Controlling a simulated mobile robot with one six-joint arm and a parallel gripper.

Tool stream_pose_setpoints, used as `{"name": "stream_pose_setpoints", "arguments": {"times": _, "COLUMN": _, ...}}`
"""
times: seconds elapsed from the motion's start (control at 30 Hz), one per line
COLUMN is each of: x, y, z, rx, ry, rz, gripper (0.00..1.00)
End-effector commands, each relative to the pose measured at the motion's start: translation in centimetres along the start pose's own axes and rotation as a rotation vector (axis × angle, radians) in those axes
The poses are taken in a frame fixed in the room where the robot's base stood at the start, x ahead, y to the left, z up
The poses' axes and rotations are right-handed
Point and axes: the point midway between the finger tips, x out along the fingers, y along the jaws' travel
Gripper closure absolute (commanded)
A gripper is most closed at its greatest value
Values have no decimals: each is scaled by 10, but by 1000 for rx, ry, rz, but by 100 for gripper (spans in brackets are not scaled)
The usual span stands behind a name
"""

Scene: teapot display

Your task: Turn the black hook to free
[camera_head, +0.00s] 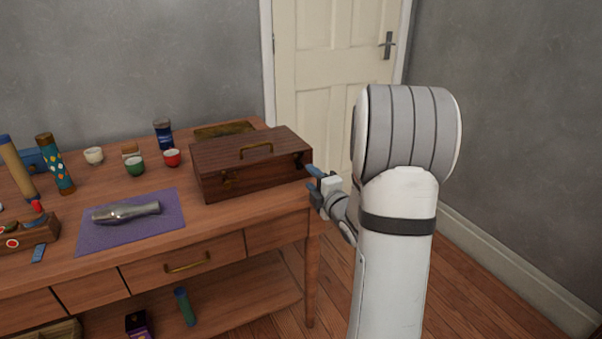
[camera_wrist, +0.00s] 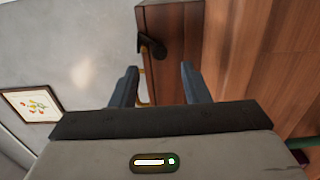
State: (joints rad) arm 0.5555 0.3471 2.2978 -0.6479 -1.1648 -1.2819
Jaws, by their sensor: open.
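The black hook (camera_wrist: 152,47) is on the end face of the dark wooden box (camera_wrist: 178,35) in the wrist view, just beyond my fingertips. It is small and dark at the box's right end in the head view (camera_head: 300,160). My gripper (camera_head: 314,180) is off the right end of the box (camera_head: 235,185). In the wrist view its two blue fingers (camera_wrist: 158,75) are apart, with nothing held between them. They appear short of the hook, without visible contact. The exact angle of the hook is hard to tell.
The box stands on the wooden table (camera_head: 220,225). Cups, including a red one (camera_head: 172,158), and a purple mat (camera_head: 100,236) with a metal flask lie to the left. The floor right of the table is clear.

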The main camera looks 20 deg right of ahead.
Motion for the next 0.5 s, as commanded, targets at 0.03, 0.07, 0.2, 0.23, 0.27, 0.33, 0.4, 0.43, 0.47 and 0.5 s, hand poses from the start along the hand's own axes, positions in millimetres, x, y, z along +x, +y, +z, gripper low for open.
{"name": "stream_pose_setpoints", "arguments": {"times": 0.03, "x": 9, "y": 0, "z": -1, "rx": 0, "ry": 3, "rz": 0, "gripper": 58}}
{"name": "stream_pose_setpoints", "arguments": {"times": 0.07, "x": 14, "y": 0, "z": -1, "rx": 0, "ry": 3, "rz": 0, "gripper": 58}}
{"name": "stream_pose_setpoints", "arguments": {"times": 0.2, "x": 37, "y": 0, "z": -1, "rx": 1, "ry": 2, "rz": -1, "gripper": 58}}
{"name": "stream_pose_setpoints", "arguments": {"times": 0.23, "x": 42, "y": 0, "z": -2, "rx": 1, "ry": 2, "rz": 0, "gripper": 58}}
{"name": "stream_pose_setpoints", "arguments": {"times": 0.27, "x": 46, "y": 0, "z": -2, "rx": 1, "ry": 2, "rz": -1, "gripper": 58}}
{"name": "stream_pose_setpoints", "arguments": {"times": 0.33, "x": 54, "y": 0, "z": -1, "rx": 1, "ry": 2, "rz": -2, "gripper": 58}}
{"name": "stream_pose_setpoints", "arguments": {"times": 0.4, "x": 59, "y": 0, "z": -1, "rx": 1, "ry": 1, "rz": -1, "gripper": 58}}
{"name": "stream_pose_setpoints", "arguments": {"times": 0.43, "x": 61, "y": 0, "z": -1, "rx": 2, "ry": 1, "rz": -1, "gripper": 58}}
{"name": "stream_pose_setpoints", "arguments": {"times": 0.47, "x": 62, "y": 0, "z": -1, "rx": 2, "ry": 0, "rz": -1, "gripper": 58}}
{"name": "stream_pose_setpoints", "arguments": {"times": 0.5, "x": 63, "y": 0, "z": -1, "rx": 2, "ry": 0, "rz": -1, "gripper": 58}}
